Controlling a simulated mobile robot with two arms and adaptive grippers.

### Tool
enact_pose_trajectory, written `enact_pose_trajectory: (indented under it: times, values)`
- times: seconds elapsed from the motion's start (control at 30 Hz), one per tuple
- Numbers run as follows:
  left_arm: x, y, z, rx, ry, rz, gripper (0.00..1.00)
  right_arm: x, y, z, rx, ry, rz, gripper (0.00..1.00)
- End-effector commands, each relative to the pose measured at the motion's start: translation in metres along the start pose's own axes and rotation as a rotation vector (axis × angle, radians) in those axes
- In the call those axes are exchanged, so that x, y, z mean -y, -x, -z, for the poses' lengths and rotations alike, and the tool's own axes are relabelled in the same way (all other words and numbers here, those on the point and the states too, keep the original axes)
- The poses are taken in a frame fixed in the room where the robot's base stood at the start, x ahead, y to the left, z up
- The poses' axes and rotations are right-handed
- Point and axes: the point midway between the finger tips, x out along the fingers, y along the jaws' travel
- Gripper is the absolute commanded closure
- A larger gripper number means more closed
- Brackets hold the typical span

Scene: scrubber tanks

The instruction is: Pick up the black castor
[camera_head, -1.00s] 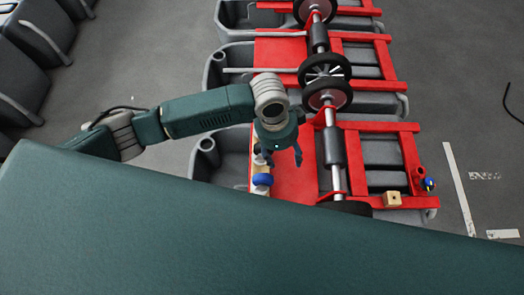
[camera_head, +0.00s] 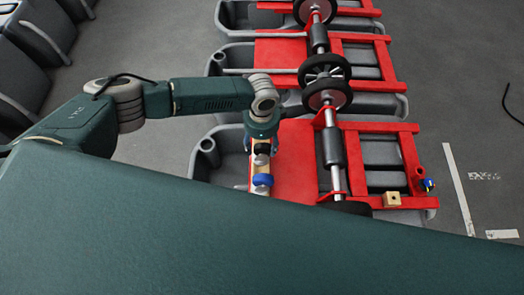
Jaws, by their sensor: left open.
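The black castor (camera_head: 261,149) is small and dark and sits on a light wooden strip at the left edge of the red panel. My left gripper (camera_head: 262,151) points down over it, open, with one finger on each side of the castor. I cannot tell whether the fingers touch it, and its top is partly hidden by the gripper. A blue castor (camera_head: 263,180) sits just below it in the picture, on the same strip. My right gripper is out of view.
The red frame (camera_head: 372,127) over grey tanks (camera_head: 226,148) carries a metal shaft with black wheels (camera_head: 326,70) to the right. A wooden block (camera_head: 391,199) and a small blue-and-yellow item (camera_head: 429,184) lie at the right.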

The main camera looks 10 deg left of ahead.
Motion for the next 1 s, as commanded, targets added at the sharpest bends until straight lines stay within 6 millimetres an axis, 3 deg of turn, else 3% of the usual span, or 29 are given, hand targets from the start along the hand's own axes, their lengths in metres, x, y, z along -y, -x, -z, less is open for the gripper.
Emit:
enact_pose_trajectory:
  times: [0.2, 0.43, 0.7, 1.0]
  values:
    - [0.000, -0.024, 0.001, -0.001, 0.001, 0.000, 0.44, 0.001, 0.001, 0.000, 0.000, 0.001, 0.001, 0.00]
    - [0.000, -0.025, 0.001, -0.001, 0.000, 0.001, 0.44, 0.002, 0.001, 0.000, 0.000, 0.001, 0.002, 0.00]
    - [0.000, -0.025, 0.001, -0.001, 0.001, 0.001, 0.98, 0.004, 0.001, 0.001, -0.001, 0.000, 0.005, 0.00]
    - [0.001, -0.024, 0.001, -0.002, 0.001, 0.002, 1.00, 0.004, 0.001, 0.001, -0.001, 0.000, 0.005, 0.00]
